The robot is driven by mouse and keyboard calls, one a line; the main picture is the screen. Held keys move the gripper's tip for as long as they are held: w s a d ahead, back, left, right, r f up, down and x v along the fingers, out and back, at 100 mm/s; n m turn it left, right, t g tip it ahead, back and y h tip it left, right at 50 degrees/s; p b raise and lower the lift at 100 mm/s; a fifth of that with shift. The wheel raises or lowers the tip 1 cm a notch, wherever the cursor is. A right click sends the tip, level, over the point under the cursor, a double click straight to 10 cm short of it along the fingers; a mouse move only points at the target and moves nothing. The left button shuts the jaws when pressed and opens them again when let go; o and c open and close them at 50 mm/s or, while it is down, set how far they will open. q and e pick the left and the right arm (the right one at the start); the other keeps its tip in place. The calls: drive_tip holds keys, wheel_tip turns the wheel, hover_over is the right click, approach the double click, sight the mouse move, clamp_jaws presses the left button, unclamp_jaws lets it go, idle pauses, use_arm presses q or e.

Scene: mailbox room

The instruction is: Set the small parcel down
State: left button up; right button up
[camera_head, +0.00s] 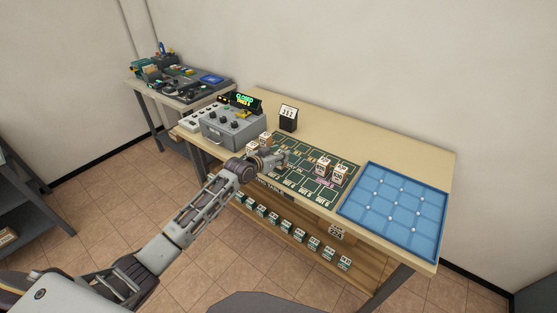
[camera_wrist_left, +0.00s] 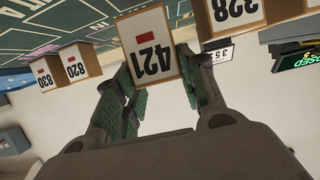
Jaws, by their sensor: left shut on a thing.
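My left gripper (camera_head: 275,161) is over the green marked mat (camera_head: 303,188) on the table, near its left part. In the left wrist view the gripper (camera_wrist_left: 163,88) is shut on a small parcel (camera_wrist_left: 147,50) with a white face, a red mark and a number that looks like 421. Its brown side shows at the edge. In the head view the gripper mostly hides this parcel. I cannot tell whether it touches the mat. My right gripper is not in view.
Several other small parcels (camera_head: 322,164) stand on the mat, and one (camera_wrist_left: 237,14) is close beside the held parcel. A blue gridded tray (camera_head: 398,207) is at the right, empty of parcels.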

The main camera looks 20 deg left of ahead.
use_arm(q)
wheel_tip(320, 180, down, 2)
drive_tip(key=shift+f, duration=0.25)
drive_tip(key=o, duration=0.8)
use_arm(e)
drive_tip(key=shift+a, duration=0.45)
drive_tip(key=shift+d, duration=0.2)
